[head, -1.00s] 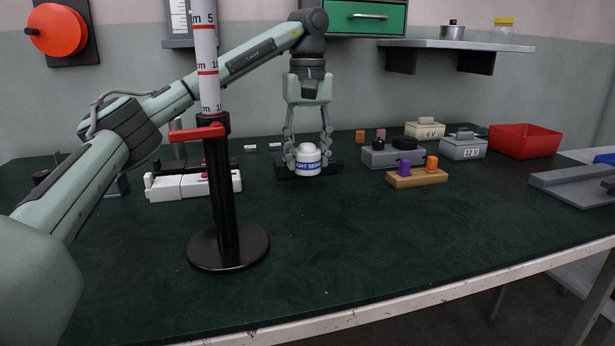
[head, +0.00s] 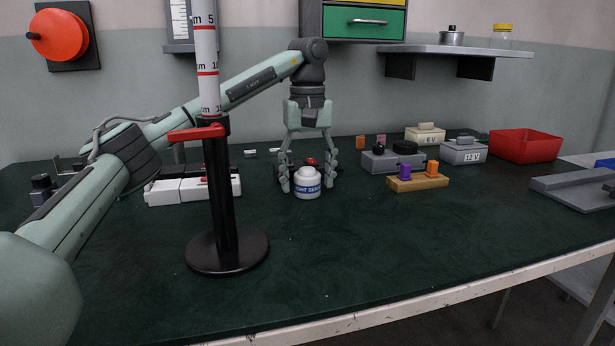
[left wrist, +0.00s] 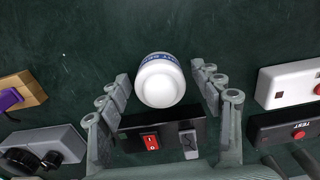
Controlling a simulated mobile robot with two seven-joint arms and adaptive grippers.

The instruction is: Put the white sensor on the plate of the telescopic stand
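The white sensor (head: 307,184), a short white cylinder with a blue-lettered band, is on the green bench in front of a small black box. In the left wrist view the sensor (left wrist: 160,80) shows near the fingertips, with gaps on both sides. My left gripper (head: 309,186) points down with its fingers open on either side of the sensor; the wrist view also shows the open gripper (left wrist: 163,85). The telescopic stand (head: 222,200) has a round black base, a red clamp and a white centimetre-marked tube. Its top is out of frame, and I see no plate. My right gripper is not in view.
The black box (left wrist: 165,135) with a red switch lies just behind the sensor. White boxes (head: 190,189) are left of it; a wooden block (head: 418,183), grey boxes (head: 463,151) and a red bin (head: 525,145) are right. The front middle of the bench is clear.

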